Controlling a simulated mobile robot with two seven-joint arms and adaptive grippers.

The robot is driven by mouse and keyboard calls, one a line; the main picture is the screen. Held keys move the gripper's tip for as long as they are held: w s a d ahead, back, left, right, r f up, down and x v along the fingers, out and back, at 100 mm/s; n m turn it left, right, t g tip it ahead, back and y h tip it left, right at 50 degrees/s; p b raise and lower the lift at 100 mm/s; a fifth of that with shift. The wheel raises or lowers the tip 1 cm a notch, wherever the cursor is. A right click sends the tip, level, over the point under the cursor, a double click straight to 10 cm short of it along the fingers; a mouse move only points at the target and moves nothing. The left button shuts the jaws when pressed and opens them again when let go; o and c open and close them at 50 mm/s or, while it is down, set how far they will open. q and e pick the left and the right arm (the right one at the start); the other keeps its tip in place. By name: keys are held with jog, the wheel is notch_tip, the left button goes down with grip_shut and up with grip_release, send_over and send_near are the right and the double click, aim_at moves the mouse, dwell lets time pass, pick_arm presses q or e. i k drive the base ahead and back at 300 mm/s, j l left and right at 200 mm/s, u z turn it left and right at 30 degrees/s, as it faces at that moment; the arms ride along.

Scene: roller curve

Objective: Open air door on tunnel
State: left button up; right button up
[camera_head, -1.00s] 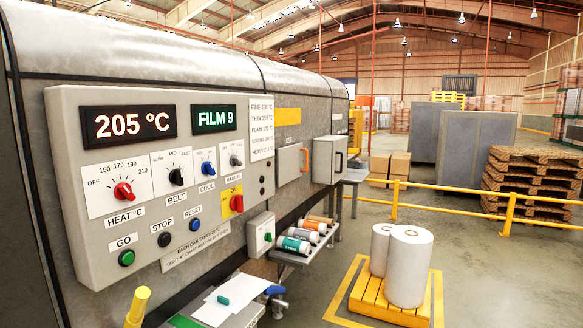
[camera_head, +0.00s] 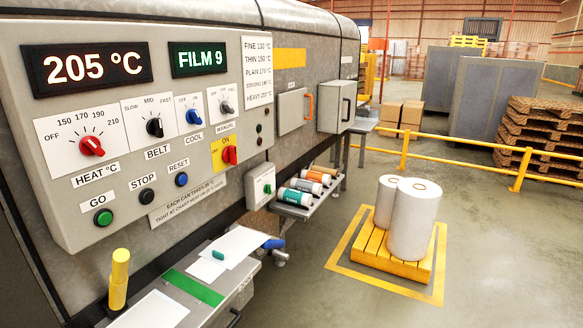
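The grey metal tunnel (camera_head: 225,22) runs along the left with its control panel (camera_head: 60,190) in front. Beyond the panel, a flat grey door (camera_head: 291,110) with an orange handle (camera_head: 308,105) sits flush and shut on the tunnel side. A small label (camera_head: 291,86) above it is too small to read. Farther along, a light grey box (camera_head: 335,108) with a dark handle juts out from the side; it looks shut. I cannot tell for sure which is the air door. Neither of my grippers is in view.
A bench (camera_head: 215,300) with white sheets and a yellow upright cylinder (camera_head: 119,280) stands below the panel. A shelf (camera_head: 290,210) of coloured rolls is below the door. White rolls (camera_head: 412,220) stand on a yellow pallet (camera_head: 372,250). Grey floor right of the bench is clear.

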aim_at(292, 106)
jog(key=i+l+z, duration=0.25)
jog(key=i+z, duration=0.15)
jog(key=i, duration=0.25)
jog(key=i+l+z, duration=0.1)
jog(key=i+z, duration=0.3)
jog(key=i, duration=0.25)
jog(key=i+l+u, duration=0.1)
jog(key=i, duration=1.55)
